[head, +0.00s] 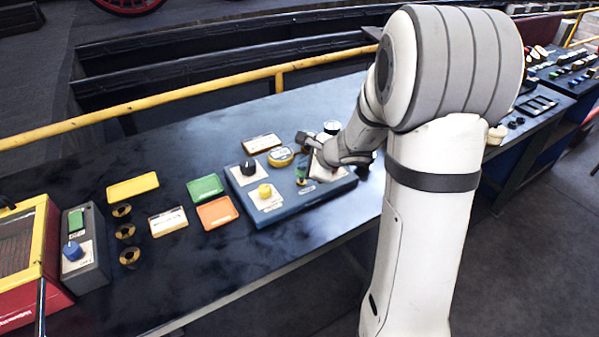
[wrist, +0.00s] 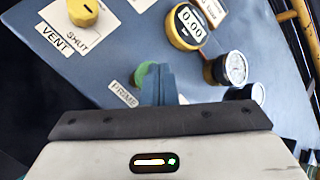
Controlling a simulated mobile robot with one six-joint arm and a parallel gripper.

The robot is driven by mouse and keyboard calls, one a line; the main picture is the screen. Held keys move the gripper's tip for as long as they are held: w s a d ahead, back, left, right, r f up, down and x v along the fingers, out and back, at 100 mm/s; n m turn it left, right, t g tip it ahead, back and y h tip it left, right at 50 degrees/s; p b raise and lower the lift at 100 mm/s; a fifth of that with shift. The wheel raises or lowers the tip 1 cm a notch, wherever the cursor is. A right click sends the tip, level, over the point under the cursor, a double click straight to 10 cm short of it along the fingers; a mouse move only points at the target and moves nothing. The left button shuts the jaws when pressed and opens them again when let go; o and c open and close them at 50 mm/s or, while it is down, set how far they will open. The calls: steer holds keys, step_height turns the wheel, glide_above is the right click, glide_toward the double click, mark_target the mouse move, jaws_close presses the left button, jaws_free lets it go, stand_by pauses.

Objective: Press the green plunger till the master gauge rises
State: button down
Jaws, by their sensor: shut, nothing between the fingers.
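In the wrist view, the green plunger (wrist: 146,72) stands by the PRIME label (wrist: 123,95) on the blue panel (wrist: 110,55). My gripper (wrist: 160,72) is shut and empty, its fingertips over or right beside the plunger and hiding part of it. I cannot tell whether they touch. A round yellow gauge (wrist: 187,27) reads 0.00; its name is not readable, so I cannot tell if it is the master gauge. White dial gauges (wrist: 232,68) sit to its right. In the head view, my arm hides the panel's right part, and the yellow gauge (head: 281,155) shows left of my gripper.
A yellow knob (head: 264,191) by VENT and SHUT labels and a black knob (head: 249,167) stand on the panel. Coloured trays (head: 204,187), brass rings (head: 126,233) and a grey box with a blue knob (head: 73,250) lie left. A yellow rail (head: 190,92) runs behind.

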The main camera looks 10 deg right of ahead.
steer(key=shift+s+f+b, duration=0.1)
steer(key=shift+f+b, duration=1.05)
steer(key=shift+b, duration=0.05)
stand_by(0.9)
steer(key=shift+r, duration=0.1)
steer(key=shift+r+p, duration=1.2)
steer(key=shift+r, duration=0.45)
step_height(320, 180, up, 5)
steer(key=p, duration=0.4)
steer(key=shift+r, duration=0.1)
